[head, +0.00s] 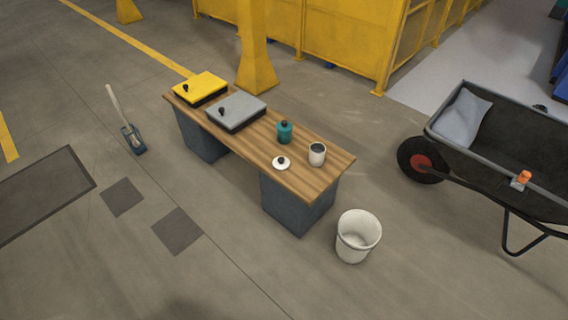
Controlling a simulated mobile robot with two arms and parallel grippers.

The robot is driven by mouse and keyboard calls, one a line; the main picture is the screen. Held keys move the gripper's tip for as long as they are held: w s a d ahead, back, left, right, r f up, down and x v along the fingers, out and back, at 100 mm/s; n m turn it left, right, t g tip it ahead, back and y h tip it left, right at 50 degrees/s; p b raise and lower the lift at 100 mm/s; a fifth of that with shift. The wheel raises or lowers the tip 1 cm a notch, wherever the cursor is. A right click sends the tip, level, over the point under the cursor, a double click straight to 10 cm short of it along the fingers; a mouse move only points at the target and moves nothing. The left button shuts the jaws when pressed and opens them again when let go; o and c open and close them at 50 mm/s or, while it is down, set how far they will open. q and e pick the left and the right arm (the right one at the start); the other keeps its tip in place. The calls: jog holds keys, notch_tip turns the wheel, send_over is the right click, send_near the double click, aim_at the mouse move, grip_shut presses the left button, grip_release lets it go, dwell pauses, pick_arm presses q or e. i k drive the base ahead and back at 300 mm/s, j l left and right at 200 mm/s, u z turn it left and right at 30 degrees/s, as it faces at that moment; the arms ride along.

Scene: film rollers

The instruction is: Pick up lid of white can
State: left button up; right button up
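An open white can (317,154) stands upright near the right end of the wooden desk (318,180). A round white lid with a dark knob (281,163) lies flat on the desk top, to the left of the can and apart from it, close to the front edge. A teal can with a dark-knobbed lid on it (284,132) stands behind the white lid. Neither of my grippers is in view.
A grey case (236,110) and a yellow case (200,87) sit on the desk's left part. A white bucket (358,236) stands on the floor at right. A wheelbarrow (490,150) is farther right, a shovel (127,122) left. Floor in front is clear.

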aim_at(279, 162)
jog(key=i+l+z, duration=0.1)
jog(key=i+z, duration=0.15)
jog(key=i, duration=0.45)
jog(key=i+z, duration=0.25)
jog(key=i, duration=0.45)
